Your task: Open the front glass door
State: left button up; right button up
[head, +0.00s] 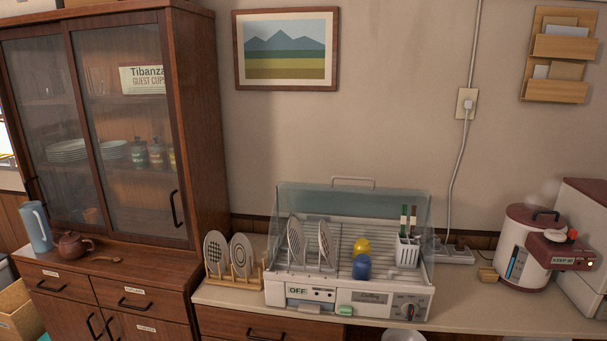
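A white dish dryer (350,300) stands on the counter in the head view. Its clear glass cover (300,199) rises around the rack, and a pale handle (352,181) shows above its top edge. I cannot tell clearly whether the cover's front pane is shut. The dryer holds plates (325,245), a yellow cup (361,246), a blue cup (361,267) and a white utensil holder (407,252). At the left, a brown cabinet has two glass doors with dark handles, the left one (45,110) and the right one (128,195); both look shut. Neither of my grippers is in view.
A wooden plate stand (235,279) with plates sits just left of the dryer. A water boiler (527,248) stands at the right. A jug (37,227) and teapot (72,245) stand before the cabinet doors. Counter between dryer and boiler (465,295) is mostly clear.

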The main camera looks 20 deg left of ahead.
aim_at(158, 16)
jog(key=u, duration=1.8)
jog(key=i+l+u, duration=0.45)
jog(key=i+l, duration=0.35)
jog(key=i, duration=0.15)
